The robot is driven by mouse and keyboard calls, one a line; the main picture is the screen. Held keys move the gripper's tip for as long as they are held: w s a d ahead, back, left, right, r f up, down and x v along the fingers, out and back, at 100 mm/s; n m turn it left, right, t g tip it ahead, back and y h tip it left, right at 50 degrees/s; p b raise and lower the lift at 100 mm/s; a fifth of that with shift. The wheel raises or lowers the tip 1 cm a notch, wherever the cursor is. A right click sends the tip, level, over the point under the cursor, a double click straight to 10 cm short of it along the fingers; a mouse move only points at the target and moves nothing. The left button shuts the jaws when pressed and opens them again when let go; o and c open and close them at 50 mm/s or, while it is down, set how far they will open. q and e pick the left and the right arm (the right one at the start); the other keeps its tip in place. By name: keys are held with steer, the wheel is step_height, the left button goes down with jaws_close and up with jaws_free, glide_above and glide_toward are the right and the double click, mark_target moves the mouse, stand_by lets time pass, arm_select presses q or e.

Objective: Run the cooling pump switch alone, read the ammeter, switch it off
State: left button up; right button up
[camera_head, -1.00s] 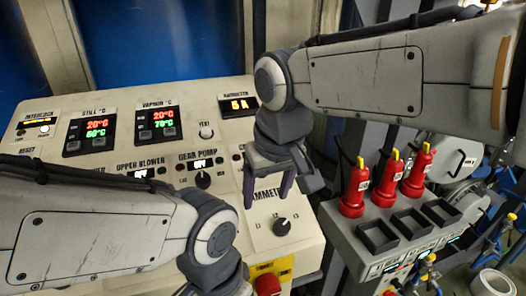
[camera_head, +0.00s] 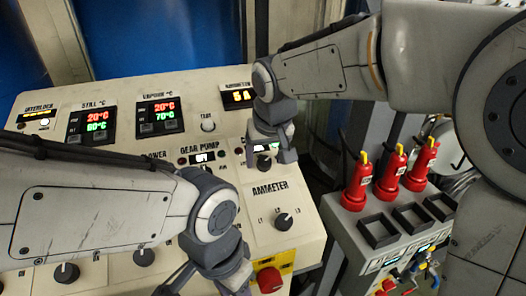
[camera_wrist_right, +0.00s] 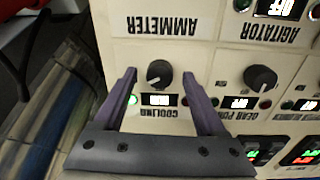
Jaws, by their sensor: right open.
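The cooling pump knob (camera_wrist_right: 159,73) lies between the spread fingers of my right gripper (camera_wrist_right: 162,88) in the right wrist view, with clear gaps on both sides. The gripper is open and holds nothing. Below the knob is a small lit display (camera_wrist_right: 160,100), too small to read surely, and a green lamp (camera_wrist_right: 132,100) is bright. In the head view my right gripper (camera_head: 272,155) hangs over this knob and partly hides it.
The gear pump knob (camera_wrist_right: 260,77) sits beside the cooling knob, its display reading OFF. The ammeter selector knob (camera_head: 284,221) is in front. A red emergency button (camera_head: 269,280) is at the panel's front edge. Red bottle-like units (camera_head: 357,183) stand on a rack at right.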

steer(key=shift+f, duration=0.3)
